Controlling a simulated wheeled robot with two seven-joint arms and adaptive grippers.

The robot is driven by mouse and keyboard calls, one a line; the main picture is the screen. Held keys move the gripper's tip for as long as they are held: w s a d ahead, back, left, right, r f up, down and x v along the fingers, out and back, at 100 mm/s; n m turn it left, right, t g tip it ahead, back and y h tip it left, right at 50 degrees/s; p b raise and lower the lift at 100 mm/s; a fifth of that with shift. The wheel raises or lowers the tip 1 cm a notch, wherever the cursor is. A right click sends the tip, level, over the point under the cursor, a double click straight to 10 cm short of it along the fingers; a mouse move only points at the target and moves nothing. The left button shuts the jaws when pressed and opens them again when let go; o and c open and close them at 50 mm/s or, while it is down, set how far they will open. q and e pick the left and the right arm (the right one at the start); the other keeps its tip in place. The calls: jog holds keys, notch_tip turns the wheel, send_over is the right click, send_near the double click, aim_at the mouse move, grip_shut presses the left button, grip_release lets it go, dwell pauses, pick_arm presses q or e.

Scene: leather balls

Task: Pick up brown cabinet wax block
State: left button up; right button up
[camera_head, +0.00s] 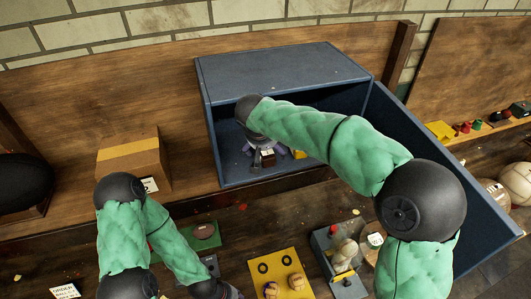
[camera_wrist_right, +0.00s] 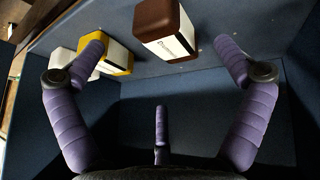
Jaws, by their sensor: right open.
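The brown cabinet wax block (camera_wrist_right: 160,22) has a brown top and a white label with dark print. In the right wrist view it stands inside the blue cabinet (camera_head: 285,67), beyond and between the fingertips of my right gripper (camera_wrist_right: 160,50), touching neither. My right gripper is open and empty. In the head view my right gripper (camera_head: 266,157) reaches into the open cabinet and partly hides the block. My left gripper (camera_head: 226,291) is low in the head view, partly cut off by the bottom edge, so its jaws are unclear.
A yellow block (camera_wrist_right: 119,58) and a white block (camera_wrist_right: 62,58) stand left of the brown block, near the left finger. The cabinet door (camera_head: 433,150) is open to the right. A cardboard box (camera_head: 132,160) stands left of the cabinet. A yellow tray (camera_head: 281,272) lies in front.

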aim_at(265, 154)
jog(key=shift+p+x, duration=0.55)
jog(key=shift+x, duration=2.15)
jog(key=shift+s+a, duration=0.15)
jog(key=shift+s, duration=0.05)
jog(key=c, duration=1.4)
